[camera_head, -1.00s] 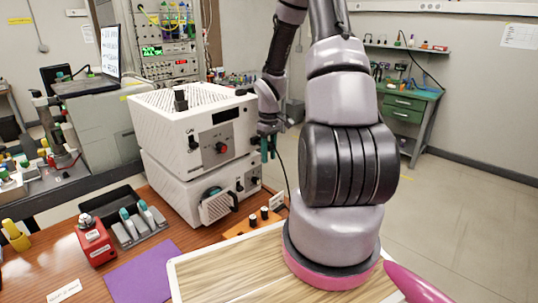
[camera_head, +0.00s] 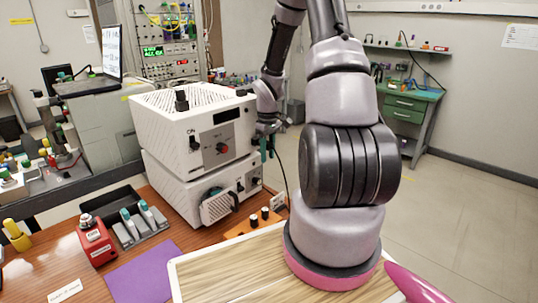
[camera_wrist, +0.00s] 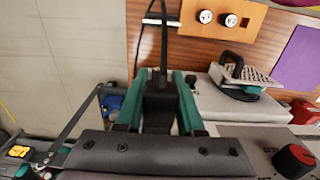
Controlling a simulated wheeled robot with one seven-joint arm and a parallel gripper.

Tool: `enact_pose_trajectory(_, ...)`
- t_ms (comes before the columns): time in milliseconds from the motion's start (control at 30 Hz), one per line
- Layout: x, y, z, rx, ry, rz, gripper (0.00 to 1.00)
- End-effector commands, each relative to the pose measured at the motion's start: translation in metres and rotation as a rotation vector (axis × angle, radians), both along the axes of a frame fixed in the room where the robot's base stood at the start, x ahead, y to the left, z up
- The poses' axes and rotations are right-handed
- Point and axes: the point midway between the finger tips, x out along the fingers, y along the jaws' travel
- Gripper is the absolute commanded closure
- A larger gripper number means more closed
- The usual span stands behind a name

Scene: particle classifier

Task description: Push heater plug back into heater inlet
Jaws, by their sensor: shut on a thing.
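My gripper (camera_wrist: 162,84) has green fingers and is shut on a black plug (camera_wrist: 161,104), with a dark cable running up from it in the wrist view. In the head view my gripper (camera_head: 267,148) is at the right side of the upper white box (camera_head: 222,143). The cable (camera_head: 284,172) hangs below it. The upper box has a vented top, a switch marked ON and a red knob. I cannot make out the heater inlet; the gripper and arm hide part of that side. I cannot tell whether the plug touches a socket.
A second white box (camera_head: 180,187) with a black handle stands under the upper one. A red block (camera_head: 96,246), a grey holder (camera_head: 140,229) and a purple mat (camera_head: 152,271) are on the wooden table.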

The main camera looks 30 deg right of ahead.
Motion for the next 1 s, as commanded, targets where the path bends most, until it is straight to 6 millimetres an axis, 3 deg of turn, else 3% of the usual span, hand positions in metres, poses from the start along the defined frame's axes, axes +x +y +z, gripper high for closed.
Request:
enact_pose_trajectory(767, 0.019, 0.007, 0.000, -0.001, -0.001, 0.001, 1.00)
enact_pose_trajectory(800, 0.019, 0.007, 0.000, -0.001, -0.001, 0.001, 0.59)
enact_pose_trajectory(867, 0.019, 0.007, 0.000, -0.001, -0.001, 0.001, 0.36)
enact_pose_trajectory(900, 0.019, 0.007, 0.000, 0.000, -0.001, 0.001, 0.28)
enact_pose_trajectory(1000, 0.018, 0.007, 0.000, 0.000, -0.001, 0.001, 0.28)
